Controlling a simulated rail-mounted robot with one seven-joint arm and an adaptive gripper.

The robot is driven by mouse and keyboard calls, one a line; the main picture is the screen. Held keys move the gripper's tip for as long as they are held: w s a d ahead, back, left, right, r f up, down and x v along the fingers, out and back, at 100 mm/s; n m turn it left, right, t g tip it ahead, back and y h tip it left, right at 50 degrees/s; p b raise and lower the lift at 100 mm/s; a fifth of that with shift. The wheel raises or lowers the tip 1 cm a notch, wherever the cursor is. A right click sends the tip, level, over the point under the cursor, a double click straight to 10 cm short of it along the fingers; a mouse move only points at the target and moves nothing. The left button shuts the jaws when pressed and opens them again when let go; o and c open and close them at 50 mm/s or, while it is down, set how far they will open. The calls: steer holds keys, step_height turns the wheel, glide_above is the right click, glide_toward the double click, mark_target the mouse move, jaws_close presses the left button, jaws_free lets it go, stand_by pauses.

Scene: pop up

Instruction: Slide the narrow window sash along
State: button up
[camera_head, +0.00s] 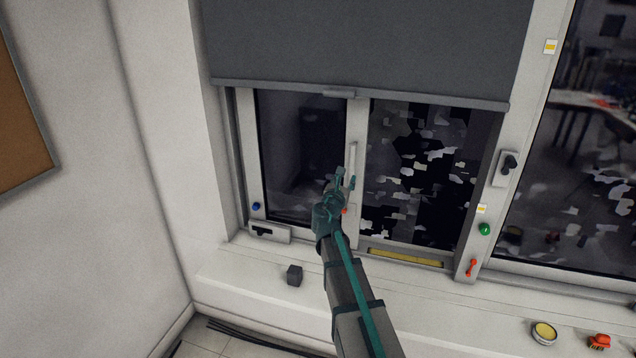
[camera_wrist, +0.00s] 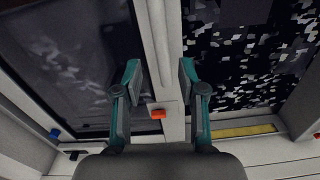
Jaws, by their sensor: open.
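The narrow window sash (camera_head: 359,115) is a white-framed pane in the left part of the window, below a dark blind. A slim pale upright handle (camera_head: 353,158) runs along its right stile. My gripper (camera_head: 346,182) is in front of the handle's lower part. In the wrist view, my gripper (camera_wrist: 160,75) is open, one teal-tipped finger on each side of the sash's pale stile and handle (camera_wrist: 158,40). I cannot tell whether either finger touches the handle. A small red piece (camera_wrist: 158,114) sits low on the stile; my arm hides part of the lower frame.
A grey blind (camera_head: 360,45) hangs over the upper window. A yellow strip (camera_head: 405,257) lies in the lower track to the right. On the sill are a dark cube (camera_head: 294,275), a round yellow tin (camera_head: 543,332) and a red item (camera_head: 599,341). A latch (camera_head: 507,167) is at right.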

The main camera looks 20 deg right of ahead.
mark_target(351, 168)
steer(key=shift+n, duration=0.7)
steer(key=x, duration=0.8)
steer(key=shift+w+d, duration=0.2)
steer(key=shift+s, duration=0.15)
jaws_close()
steer(key=s+d, duration=1.2)
steer(key=d, duration=0.4)
steer(key=shift+p, duration=0.45)
stand_by(0.5)
steer(key=shift+d, duration=0.1)
steer(key=s+d, duration=1.1)
steer(key=d, duration=0.4)
steer(key=shift+s+d+p, duration=0.25)
steer(key=shift+d+p, duration=0.1)
steer(key=shift+p, duration=0.05)
steer(key=shift+o, duration=1.2)
jaws_free()
